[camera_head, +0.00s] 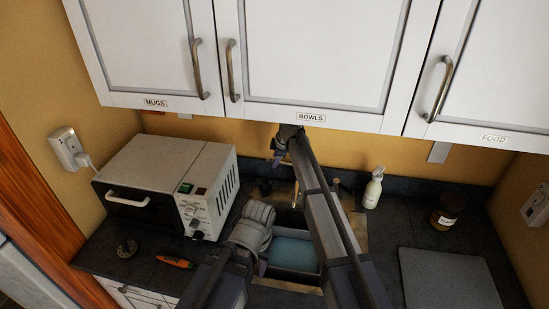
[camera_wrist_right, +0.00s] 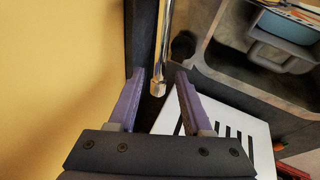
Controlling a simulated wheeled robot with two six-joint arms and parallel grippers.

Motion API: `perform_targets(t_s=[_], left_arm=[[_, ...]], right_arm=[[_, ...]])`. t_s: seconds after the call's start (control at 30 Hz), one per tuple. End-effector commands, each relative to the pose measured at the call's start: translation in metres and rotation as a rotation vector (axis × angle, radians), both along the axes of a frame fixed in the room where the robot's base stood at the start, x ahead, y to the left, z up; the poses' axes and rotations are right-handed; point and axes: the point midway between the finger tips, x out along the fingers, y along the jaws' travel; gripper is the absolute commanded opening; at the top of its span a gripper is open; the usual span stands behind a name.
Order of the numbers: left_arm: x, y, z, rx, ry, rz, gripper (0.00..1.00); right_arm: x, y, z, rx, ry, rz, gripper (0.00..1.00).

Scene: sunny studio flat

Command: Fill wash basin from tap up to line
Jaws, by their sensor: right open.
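The wash basin (camera_head: 291,252) sits in the sink below the cupboards, pale blue inside; I cannot make out a fill line. My arms cover its left and right sides. In the right wrist view, a grey handle-like part (camera_wrist_right: 272,58) and blue (camera_wrist_right: 288,24) show at the sink. The tap's metal rod (camera_wrist_right: 161,45) shows between the purple fingers of my right gripper (camera_wrist_right: 156,88), which is open and apparently empty. In the head view my right gripper (camera_head: 275,154) is small, near the back wall. My left gripper's fingers are not visible.
A white toaster oven (camera_head: 160,172) stands left of the sink. A carrot (camera_head: 174,262) and a dark round item (camera_head: 127,248) lie in front of it. Cupboards (camera_head: 310,50) hang low above.

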Motion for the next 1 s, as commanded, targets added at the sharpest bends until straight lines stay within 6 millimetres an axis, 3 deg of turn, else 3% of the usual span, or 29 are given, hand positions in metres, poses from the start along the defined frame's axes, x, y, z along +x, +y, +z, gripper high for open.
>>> perform_targets(t_s=[0.03,0.1,0.3,0.83,0.93,1.0], left_arm=[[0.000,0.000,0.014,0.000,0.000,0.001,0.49],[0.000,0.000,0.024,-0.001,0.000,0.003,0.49],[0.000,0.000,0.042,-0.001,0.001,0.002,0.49],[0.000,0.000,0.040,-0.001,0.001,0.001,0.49],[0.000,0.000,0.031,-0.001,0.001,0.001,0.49],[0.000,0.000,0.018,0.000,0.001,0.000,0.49]], right_arm=[[-0.004,-0.002,0.014,0.000,0.000,0.000,0.49],[-0.008,-0.004,0.024,0.000,0.000,0.000,0.49],[-0.017,-0.008,0.042,0.001,0.000,0.000,0.49],[-0.021,-0.009,0.040,0.002,0.004,-0.003,0.49],[-0.046,-0.007,0.028,0.008,0.035,-0.044,0.49],[-0.080,-0.005,0.013,0.016,0.081,-0.108,0.49]])
